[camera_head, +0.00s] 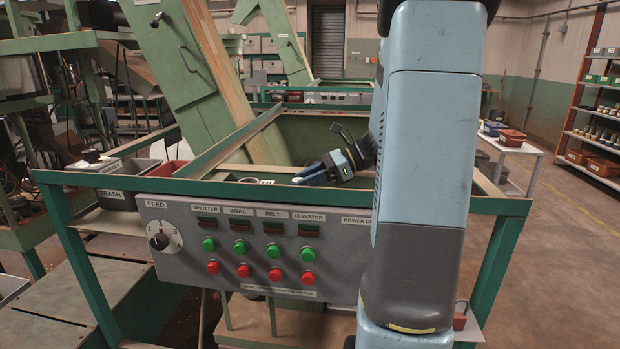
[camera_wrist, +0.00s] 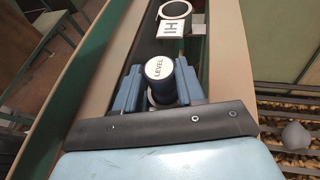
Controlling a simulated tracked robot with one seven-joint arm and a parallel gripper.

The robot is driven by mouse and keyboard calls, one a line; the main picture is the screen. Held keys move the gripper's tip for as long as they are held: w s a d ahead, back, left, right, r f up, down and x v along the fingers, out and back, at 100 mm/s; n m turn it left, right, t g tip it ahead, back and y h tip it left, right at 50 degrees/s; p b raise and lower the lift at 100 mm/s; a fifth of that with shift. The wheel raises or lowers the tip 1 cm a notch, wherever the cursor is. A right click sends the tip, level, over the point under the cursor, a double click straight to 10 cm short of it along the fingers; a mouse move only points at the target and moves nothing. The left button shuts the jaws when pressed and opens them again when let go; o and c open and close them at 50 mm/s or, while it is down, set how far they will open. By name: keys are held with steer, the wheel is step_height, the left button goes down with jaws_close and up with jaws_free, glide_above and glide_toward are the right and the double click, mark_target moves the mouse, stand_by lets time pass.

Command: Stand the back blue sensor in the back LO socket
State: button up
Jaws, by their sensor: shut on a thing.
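In the wrist view a dark blue sensor (camera_wrist: 160,80) with a white round cap marked LEVEL stands between the two blue fingers of my gripper (camera_wrist: 160,88). My gripper is shut on it. Part of a pale ring (camera_wrist: 150,100) shows low around the sensor; the sensor and fingers hide most of it, and I cannot tell whether the sensor is seated in it. No LO label can be read. Ahead, an empty white ring socket (camera_wrist: 175,9) has a plate marked HI (camera_wrist: 172,29). In the head view my gripper (camera_head: 318,174) is over the hopper, its fingers pointing left.
Right of the rail in the wrist view, nuts (camera_wrist: 280,103) lie below bars, with a grey rounded thing (camera_wrist: 295,136). In the head view the control panel (camera_head: 250,245) and green frame (camera_head: 110,186) stand in front.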

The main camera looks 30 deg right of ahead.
steer(key=shift+f, duration=0.1)
steer(key=o, duration=0.8)
steer(key=shift+d, duration=0.1)
steer(key=shift+v, duration=5.4)
